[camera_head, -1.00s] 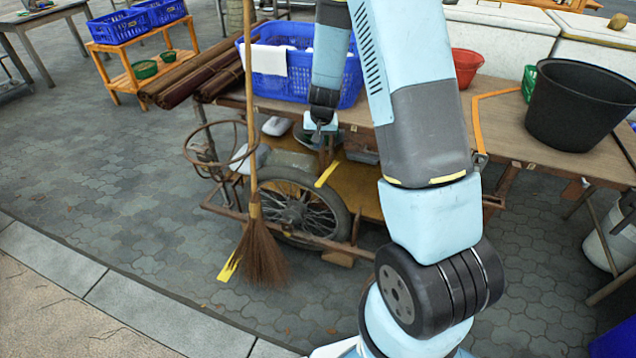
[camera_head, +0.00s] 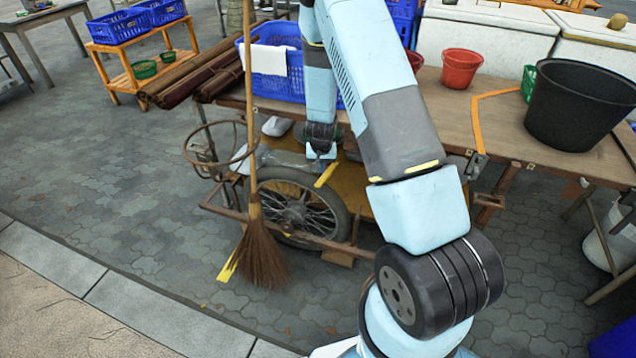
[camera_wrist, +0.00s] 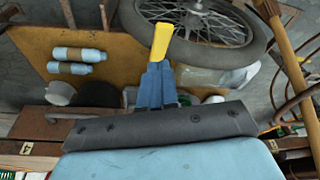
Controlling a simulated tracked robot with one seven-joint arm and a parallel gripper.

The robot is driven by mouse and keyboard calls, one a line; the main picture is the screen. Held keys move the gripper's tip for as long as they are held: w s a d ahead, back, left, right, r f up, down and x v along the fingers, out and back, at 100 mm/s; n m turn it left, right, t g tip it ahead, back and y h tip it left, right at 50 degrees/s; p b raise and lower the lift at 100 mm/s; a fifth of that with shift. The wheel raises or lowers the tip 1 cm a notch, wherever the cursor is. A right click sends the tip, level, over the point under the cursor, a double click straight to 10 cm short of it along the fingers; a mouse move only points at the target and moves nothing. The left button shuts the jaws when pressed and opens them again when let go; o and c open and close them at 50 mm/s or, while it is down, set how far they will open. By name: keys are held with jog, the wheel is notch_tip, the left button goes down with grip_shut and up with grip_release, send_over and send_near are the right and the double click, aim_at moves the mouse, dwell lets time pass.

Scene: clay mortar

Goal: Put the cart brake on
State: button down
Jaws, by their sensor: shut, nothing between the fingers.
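The cart's wheel (camera_head: 292,208) stands under the table, with a yellow lever handle (camera_head: 326,174) slanting above its right side, likely the brake. My gripper (camera_head: 322,157) points down just above this handle. In the wrist view my gripper's blue fingers (camera_wrist: 157,70) are closed together, with nothing held between them. The yellow handle (camera_wrist: 162,42) shows right at the fingertips; I cannot tell whether they touch it. The wheel (camera_wrist: 205,20) lies beyond it. The lever's lower part is hidden.
A broom (camera_head: 260,250) leans in front of the cart, left of the wheel. A yellow piece (camera_head: 229,266) shows beside its bristles. A metal ring (camera_head: 220,150) is at the cart's left. The tabletop (camera_head: 470,120) lies above and right. The paving (camera_head: 110,220) left is clear.

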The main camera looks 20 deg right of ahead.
aim_at(321, 182)
jog(key=shift+x, duration=3.3)
jog(key=shift+s+x, duration=0.25)
jog(key=shift+x, duration=0.85)
jog(key=shift+s+x, duration=0.25)
jog(key=shift+x, duration=0.85)
jog(key=shift+a, duration=0.15)
jog(key=s, duration=0.1)
jog(key=s+a+r, duration=0.1)
jog(key=shift+s, duration=0.4)
